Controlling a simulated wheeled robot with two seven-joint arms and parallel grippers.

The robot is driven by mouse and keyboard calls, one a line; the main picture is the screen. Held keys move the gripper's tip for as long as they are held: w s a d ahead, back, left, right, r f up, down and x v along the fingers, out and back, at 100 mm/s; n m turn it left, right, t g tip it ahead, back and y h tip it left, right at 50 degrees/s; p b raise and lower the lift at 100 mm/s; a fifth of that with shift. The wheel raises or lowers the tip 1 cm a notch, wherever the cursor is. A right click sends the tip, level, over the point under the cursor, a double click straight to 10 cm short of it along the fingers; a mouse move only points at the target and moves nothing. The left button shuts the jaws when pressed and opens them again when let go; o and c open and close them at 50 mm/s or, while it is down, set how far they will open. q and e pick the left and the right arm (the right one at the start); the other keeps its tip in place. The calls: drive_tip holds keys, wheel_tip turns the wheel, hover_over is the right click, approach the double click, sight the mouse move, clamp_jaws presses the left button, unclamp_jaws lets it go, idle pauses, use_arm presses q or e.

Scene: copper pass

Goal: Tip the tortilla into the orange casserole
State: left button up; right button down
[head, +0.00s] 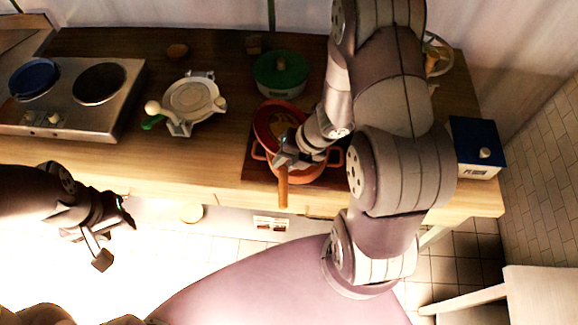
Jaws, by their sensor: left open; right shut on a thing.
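The orange casserole (308,175) stands on the counter's front part, with a loop handle at each side. A red pan (264,118) is tilted above its back left part and hides some of its opening. A yellow-brown patch in the pan, probably the tortilla (283,124), shows partly beside my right arm. My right gripper (284,163) is shut on the pan's brown handle (283,190), which points toward me. What lies inside the casserole is hidden. My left gripper (118,232) is open and empty, low in front of the counter at the left.
A green lidded pot (281,73) stands behind the pan. A pale round appliance (193,98) stands left of it, near a steel hob (65,125) with a blue item (35,77). A blue-topped box (476,140) stands at the right end. Bare wood lies left of the casserole.

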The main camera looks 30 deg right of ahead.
drive_tip(key=t+y+b, duration=0.1)
drive_tip(key=y+b, duration=0.1)
drive_tip(key=b, duration=0.1)
drive_tip(key=f+t+y+b, duration=0.1)
drive_tip(key=t+y+b, duration=0.1)
drive_tip(key=y+b, duration=0.1)
drive_tip(key=shift+w+a+b, duration=0.2)
drive_tip(key=shift+b, duration=0.3)
drive_tip(key=d+t+y+b, duration=0.1)
drive_tip(key=y+b, duration=0.2)
drive_tip(key=b, duration=0.2)
drive_tip(key=s+d+f+t+y+b, duration=0.1)
drive_tip(key=d+t+y+b, duration=0.1)
drive_tip(key=y+b, duration=0.1)
drive_tip(key=s+d+f+t+y+b, duration=0.1)
drive_tip(key=t+y+b, duration=0.1)
drive_tip(key=b, duration=0.4)
drive_tip(key=shift+s+d+y+b, duration=0.15)
drive_tip(key=shift+s+y+b, duration=0.15)
drive_tip(key=shift+y, duration=0.2)
drive_tip(key=shift+w+r, duration=0.1)
wheel_tip(320, 180, up, 6)
drive_tip(key=a+p, duration=0.1)
drive_tip(key=p, duration=0.3)
drive_tip(key=shift+w+a+p, duration=0.3)
drive_tip(key=shift+w+a, duration=0.1)
drive_tip(key=shift+w, duration=0.05)
